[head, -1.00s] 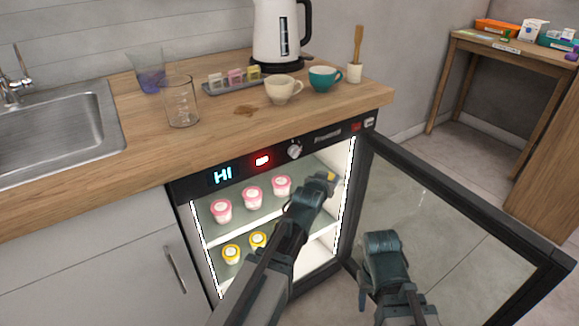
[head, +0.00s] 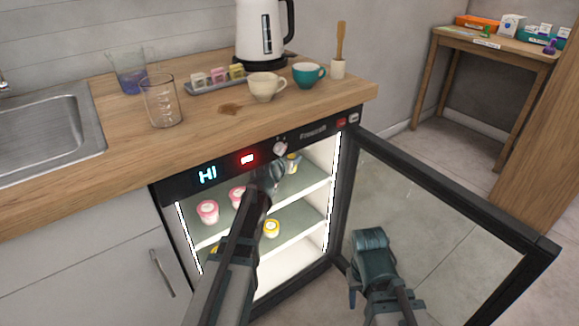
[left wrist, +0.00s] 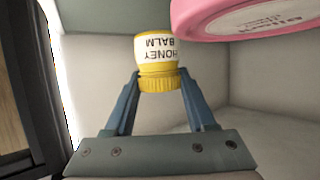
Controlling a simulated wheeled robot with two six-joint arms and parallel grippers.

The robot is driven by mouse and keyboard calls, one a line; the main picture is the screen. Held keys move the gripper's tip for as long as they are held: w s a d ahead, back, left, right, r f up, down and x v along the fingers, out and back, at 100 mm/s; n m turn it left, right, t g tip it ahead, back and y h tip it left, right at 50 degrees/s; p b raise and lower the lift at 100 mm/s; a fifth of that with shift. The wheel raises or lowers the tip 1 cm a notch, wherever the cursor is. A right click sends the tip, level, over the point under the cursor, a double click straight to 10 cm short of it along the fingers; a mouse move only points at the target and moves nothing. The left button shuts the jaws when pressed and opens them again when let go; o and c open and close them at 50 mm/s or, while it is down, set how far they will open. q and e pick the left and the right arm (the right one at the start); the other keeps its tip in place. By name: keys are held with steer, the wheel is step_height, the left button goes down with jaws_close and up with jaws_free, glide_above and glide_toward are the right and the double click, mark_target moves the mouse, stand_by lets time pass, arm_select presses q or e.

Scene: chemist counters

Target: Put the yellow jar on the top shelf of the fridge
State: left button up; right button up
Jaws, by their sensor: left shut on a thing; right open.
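The yellow jar, labelled "HONEY BALM" (left wrist: 157,55), is between the fingers of my left gripper (left wrist: 157,88), which is shut on it. In the head view the jar (head: 293,162) is inside the open fridge (head: 325,180), at top-shelf height near the back. My left gripper also shows in the head view (head: 275,178), partly covering the upper compartment. I cannot tell whether the jar touches the top shelf (head: 300,183). My right gripper (head: 368,243) is open and empty, outside the fridge before its glass door.
Pink jars (head: 207,211) (head: 237,196) stand on the top shelf, left of my arm; a pink jar (left wrist: 245,15) is close to the held one. Yellow jars (head: 272,228) are on the lower shelf. The door (head: 450,210) stands open to the right.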

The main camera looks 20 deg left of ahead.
arm_select(q)
steer(key=shift+f+b, duration=0.9)
steer(key=shift+f, duration=0.4)
steer(key=shift+f, duration=0.2)
steer(key=o, duration=1.4)
steer(key=shift+r, duration=0.1)
steer(key=shift+c, duration=0.2)
steer(key=shift+r, duration=0.1)
